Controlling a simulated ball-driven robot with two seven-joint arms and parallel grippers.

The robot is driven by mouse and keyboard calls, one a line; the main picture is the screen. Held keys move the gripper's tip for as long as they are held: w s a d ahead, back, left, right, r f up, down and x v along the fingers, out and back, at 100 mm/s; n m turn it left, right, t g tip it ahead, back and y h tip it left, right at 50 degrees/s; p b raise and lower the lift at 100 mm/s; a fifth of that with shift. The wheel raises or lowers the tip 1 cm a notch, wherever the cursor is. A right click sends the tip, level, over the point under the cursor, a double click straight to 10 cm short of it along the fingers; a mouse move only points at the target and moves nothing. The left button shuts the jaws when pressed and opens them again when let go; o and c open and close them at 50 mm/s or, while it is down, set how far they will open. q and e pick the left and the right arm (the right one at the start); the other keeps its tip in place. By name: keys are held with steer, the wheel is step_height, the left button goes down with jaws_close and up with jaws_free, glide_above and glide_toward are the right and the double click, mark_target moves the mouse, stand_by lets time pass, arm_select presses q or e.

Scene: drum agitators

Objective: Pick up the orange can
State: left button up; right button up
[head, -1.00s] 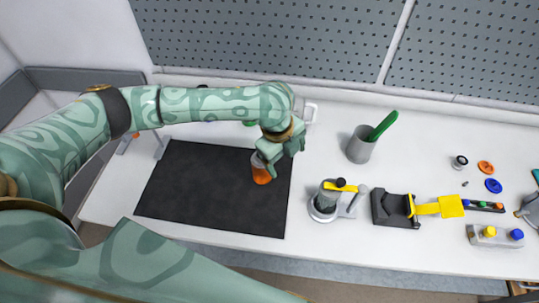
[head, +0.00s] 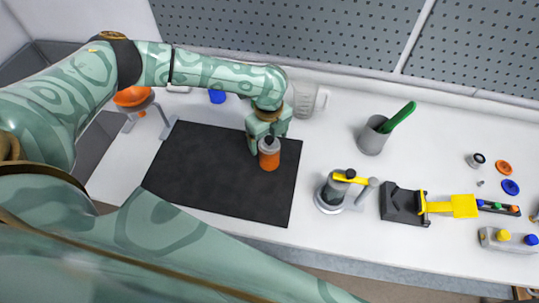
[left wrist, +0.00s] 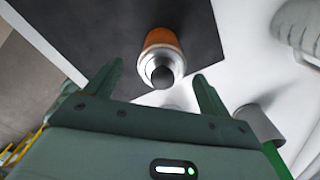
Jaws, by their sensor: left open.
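The orange can (head: 269,159) has a grey top and a dark cap and stands upright on the black mat (head: 215,180), near its right edge. My left gripper (head: 268,136) is just behind the can in the head view, low over the mat. In the left wrist view the can (left wrist: 161,42) shows beyond the open fingers of the left gripper (left wrist: 159,72), roughly centred between the fingertips. The gripper holds nothing, and I cannot tell whether a finger touches the can. My right gripper is not in view.
A clear jug (head: 306,100) stands behind the gripper. A grey cup (head: 372,136) with a green-handled tool stands to the right, near a grey device with a yellow lever (head: 336,190). An orange bowl (head: 131,97) is at the back left. The mat's left part is bare.

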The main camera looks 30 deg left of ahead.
mark_target(270, 148)
arm_select(q)
step_height(270, 148, down, 5)
steer(key=shift+w+r+b, duration=0.1)
steer(key=shift+r+b, duration=0.05)
steer(key=shift+b, duration=0.15)
steer(key=c, duration=1.2)
steer(key=shift+r, duration=0.1)
